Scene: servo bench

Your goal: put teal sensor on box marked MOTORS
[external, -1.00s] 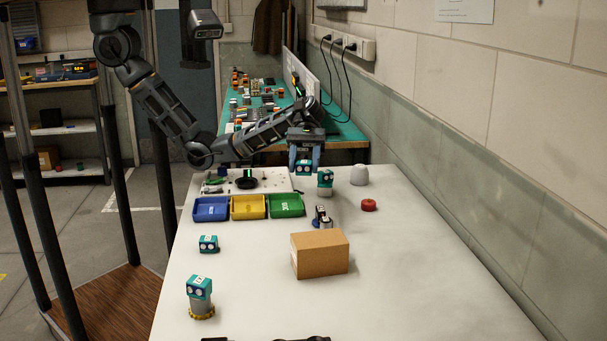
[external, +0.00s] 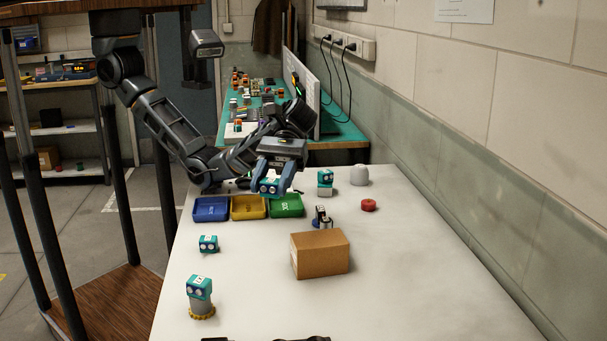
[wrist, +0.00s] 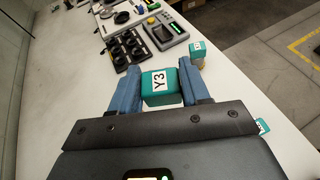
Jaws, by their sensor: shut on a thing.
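My gripper (external: 270,190) is shut on a teal sensor (external: 269,186), held in the air near the green bin. In the wrist view the held teal sensor (wrist: 160,86) sits between the two blue fingers and bears the label Y3. A closed cardboard box (external: 320,256) stands mid-table, right of and nearer the camera than my gripper; no MOTORS mark is readable on it. Other teal sensors are on the table: one on a pale block (external: 325,177), one lying alone (external: 208,243), one on a grey cylinder with a yellow gear (external: 199,286).
Blue (external: 211,209), yellow (external: 248,208) and green (external: 286,206) bins stand in a row; their labels are unreadable. A small black and silver part (external: 321,217) stands behind the box. A red disc (external: 368,205) and white dome (external: 359,175) are at the right. The front right is clear.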

